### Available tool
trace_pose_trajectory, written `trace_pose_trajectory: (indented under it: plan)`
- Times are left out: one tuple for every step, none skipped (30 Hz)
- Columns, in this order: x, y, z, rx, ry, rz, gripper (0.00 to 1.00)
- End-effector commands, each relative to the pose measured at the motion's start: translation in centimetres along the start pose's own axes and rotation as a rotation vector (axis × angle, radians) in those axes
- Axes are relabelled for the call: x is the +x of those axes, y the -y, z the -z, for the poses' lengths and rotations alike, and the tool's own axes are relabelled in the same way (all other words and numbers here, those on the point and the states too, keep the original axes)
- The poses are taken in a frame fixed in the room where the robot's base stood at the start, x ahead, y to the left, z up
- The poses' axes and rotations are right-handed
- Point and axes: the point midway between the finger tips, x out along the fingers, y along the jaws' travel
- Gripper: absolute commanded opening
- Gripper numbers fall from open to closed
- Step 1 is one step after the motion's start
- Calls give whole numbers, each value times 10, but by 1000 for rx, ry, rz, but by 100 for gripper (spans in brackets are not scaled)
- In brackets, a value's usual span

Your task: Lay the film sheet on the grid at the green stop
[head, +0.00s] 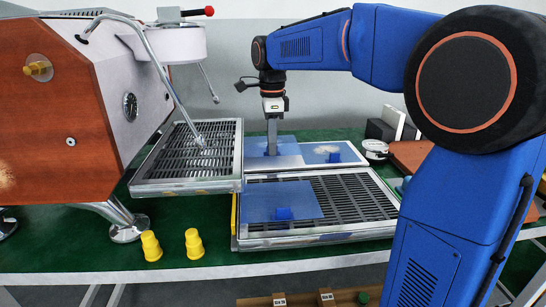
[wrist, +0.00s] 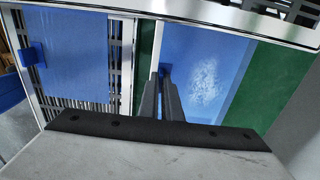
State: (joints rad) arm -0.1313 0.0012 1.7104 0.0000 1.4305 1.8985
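A blue film sheet (head: 287,144) with an upright tab lies on the pale board behind the front tray, below my gripper (head: 271,153). The slotted grid (head: 352,199) lies in the front metal tray. Another blue sheet (head: 262,200) with a tab lies on its left part. I cannot make out a green stop on the grid.
Two yellow cups (head: 193,243) stand at front left. A white round dial (head: 375,149) is at right. The grid's right part is bare.

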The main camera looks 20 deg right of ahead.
Motion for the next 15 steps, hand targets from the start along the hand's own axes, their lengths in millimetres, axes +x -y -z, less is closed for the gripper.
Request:
trace_pose_trajectory:
  plan:
    - [-4,0,0,0,1,2,0]
    - [-6,1,0,0,1,2,0]
    - [-8,1,0,0,1,2,0]
    - [-10,0,0,0,1,2,0]
    - [-12,0,0,0,0,1,0]
    - [-14,0,0,0,0,1,0]
    - [-16,0,0,0,0,1,0]
    - [-18,0,0,0,1,2,0]
    - [-21,0,0,0,1,2,0]
    - [-23,0,0,0,1,2,0]
    - [-25,0,0,0,1,2,0]
    - [-28,0,0,0,1,2,0]
    - [-29,0,0,0,0,1,0]
    - [-31,0,0,0,0,2,0]
    - [-34,0,0,0,1,2,0]
